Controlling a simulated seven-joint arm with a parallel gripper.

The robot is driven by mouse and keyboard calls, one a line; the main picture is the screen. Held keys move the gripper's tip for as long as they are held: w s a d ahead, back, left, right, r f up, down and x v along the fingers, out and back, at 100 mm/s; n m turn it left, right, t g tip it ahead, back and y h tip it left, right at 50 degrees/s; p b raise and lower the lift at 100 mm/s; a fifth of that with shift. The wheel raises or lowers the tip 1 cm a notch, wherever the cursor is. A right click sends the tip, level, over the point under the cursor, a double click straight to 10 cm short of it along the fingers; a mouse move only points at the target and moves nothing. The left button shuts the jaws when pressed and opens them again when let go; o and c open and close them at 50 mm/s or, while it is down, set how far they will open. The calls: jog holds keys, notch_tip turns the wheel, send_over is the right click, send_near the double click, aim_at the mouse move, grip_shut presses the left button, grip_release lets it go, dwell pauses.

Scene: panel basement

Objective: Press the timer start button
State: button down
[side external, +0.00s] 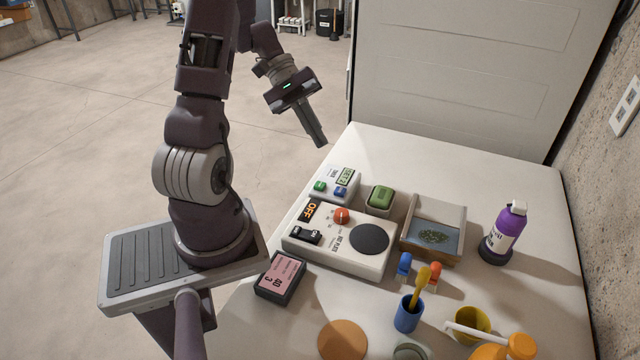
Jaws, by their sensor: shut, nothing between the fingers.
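A small white box (335,181) with a digital display stands at the back left of the table and looks like the timer. Its display (345,176) sits at the upper right of its face. A green button (320,186) and a blue button (340,191) lie along its front edge. Their labels are too small to read, so I cannot tell which is start. My gripper (319,142) is shut and empty. It points down and slightly right, above and behind the box in the picture, apart from it.
A white hot plate (300,247) with an orange knob stands in front of the box. A green-topped block (380,197) is to its right. A tray (458,216), purple bottle (505,231), blue cup (407,315) and pink-faced box (280,279) stand around. The table's back (430,155) is clear.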

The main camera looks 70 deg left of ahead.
aim_at(317, 182)
jog(key=shift+f, duration=4.4)
jog(key=shift+f, duration=0.15)
jog(key=shift+f, duration=0.25)
jog(key=shift+f, duration=0.45)
jog(key=shift+r, duration=0.85)
